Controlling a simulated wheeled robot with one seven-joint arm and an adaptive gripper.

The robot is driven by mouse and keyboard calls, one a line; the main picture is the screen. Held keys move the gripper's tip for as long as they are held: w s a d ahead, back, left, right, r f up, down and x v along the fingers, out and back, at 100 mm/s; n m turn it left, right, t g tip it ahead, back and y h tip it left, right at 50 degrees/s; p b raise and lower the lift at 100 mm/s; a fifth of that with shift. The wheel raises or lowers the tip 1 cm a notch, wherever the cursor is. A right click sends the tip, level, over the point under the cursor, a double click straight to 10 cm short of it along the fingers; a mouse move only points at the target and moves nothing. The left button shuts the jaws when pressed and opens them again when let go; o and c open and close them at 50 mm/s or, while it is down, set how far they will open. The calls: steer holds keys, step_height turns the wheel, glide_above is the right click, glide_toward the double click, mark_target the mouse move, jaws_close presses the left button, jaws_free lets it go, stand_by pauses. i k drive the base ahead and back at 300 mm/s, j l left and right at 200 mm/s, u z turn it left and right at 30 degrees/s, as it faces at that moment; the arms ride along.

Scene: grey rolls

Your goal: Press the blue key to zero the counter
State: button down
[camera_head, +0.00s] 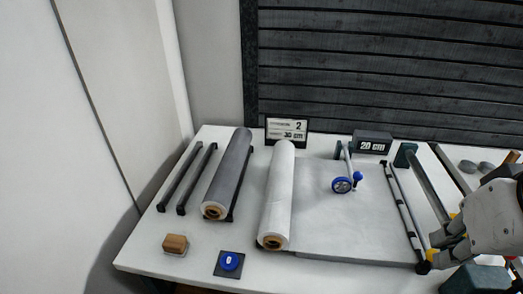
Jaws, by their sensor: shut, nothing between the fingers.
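The blue key (230,261) is a round blue button with a white mark on a dark square base near the front edge of the white table. The counter (357,143) is probably the dark box at the back that reads "20 cm". My gripper (432,258) is at the lower right, far to the right of the blue key. It looks shut with nothing held, and part of it lies beyond the picture's edge. Nothing touches the blue key.
A grey roll (229,172) and a white roll (276,196) stand behind the key, with a pale sheet (335,225) spread rightward. A blue measuring wheel (341,185) rests on the sheet. A wooden block (175,243) sits left of the key. A sign (287,130) stands at the back.

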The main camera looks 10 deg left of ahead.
mark_target(229, 262)
steer(key=i+l, duration=0.1)
steer(key=l, duration=1.2)
steer(key=i+l, duration=0.15)
steer(key=l, duration=0.5)
steer(key=u, duration=1.8)
